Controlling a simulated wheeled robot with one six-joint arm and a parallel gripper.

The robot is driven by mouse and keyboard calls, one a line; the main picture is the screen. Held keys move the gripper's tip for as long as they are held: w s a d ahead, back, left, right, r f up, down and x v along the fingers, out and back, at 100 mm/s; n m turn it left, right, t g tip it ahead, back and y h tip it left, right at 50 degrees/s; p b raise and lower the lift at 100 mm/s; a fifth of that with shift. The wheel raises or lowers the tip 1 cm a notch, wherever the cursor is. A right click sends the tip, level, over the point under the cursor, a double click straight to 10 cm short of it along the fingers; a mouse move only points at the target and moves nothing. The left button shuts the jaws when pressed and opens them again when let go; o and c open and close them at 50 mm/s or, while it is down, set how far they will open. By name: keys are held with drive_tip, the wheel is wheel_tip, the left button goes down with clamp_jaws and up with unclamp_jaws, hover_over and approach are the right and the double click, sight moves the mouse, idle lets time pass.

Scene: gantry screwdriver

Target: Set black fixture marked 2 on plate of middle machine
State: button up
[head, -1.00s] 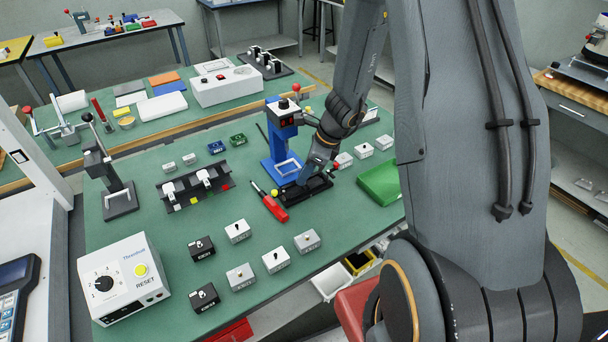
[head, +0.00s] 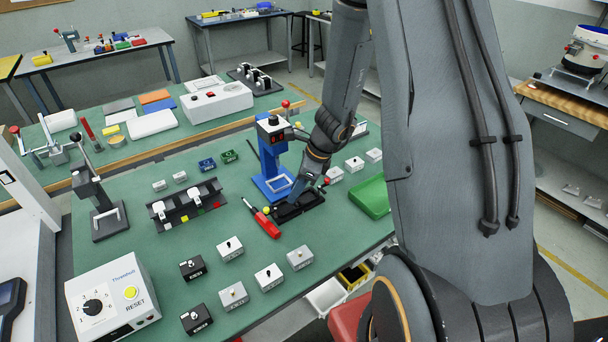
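Two small black fixtures with white markings lie on the green table at the front left: one upper (head: 193,268) and one lower (head: 196,319). Their numbers are too small to read. A blue upright machine (head: 270,150) with a pale square frame on its base plate (head: 274,184) stands at mid-table. A grey machine (head: 100,205) with a lever stands to its left, a black double station (head: 188,208) between them.
Several grey fixtures (head: 234,295) stand at the front and others right of the blue machine. A red-handled screwdriver (head: 265,223) lies beside the black tray. A green tray (head: 371,197) is at the right edge. A white control box (head: 112,297) fills the front left corner.

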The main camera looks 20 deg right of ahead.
drive_tip(key=v, duration=1.1)
drive_tip(key=s+a+r+n+h, duration=0.1)
drive_tip(key=s+a+r+n, duration=0.1)
drive_tip(key=s+n, duration=0.4)
drive_tip(key=s+a+r+n+g+h, duration=0.1)
drive_tip(key=s+a+n, duration=0.4)
drive_tip(key=n, duration=1.1)
drive_tip(key=s+r+h, duration=0.1)
drive_tip(key=s, duration=0.1)
drive_tip(key=shift+s+a+r+n+g, duration=0.2)
drive_tip(key=shift+s+a+n+g, duration=0.1)
drive_tip(key=shift+s, duration=0.05)
drive_tip(key=shift+o, duration=0.4)
drive_tip(key=shift+s+a+r+n+h, duration=0.1)
drive_tip(key=shift+s+n+h, duration=0.35)
drive_tip(key=shift+n, duration=0.75)
drive_tip(key=shift+s, duration=0.15)
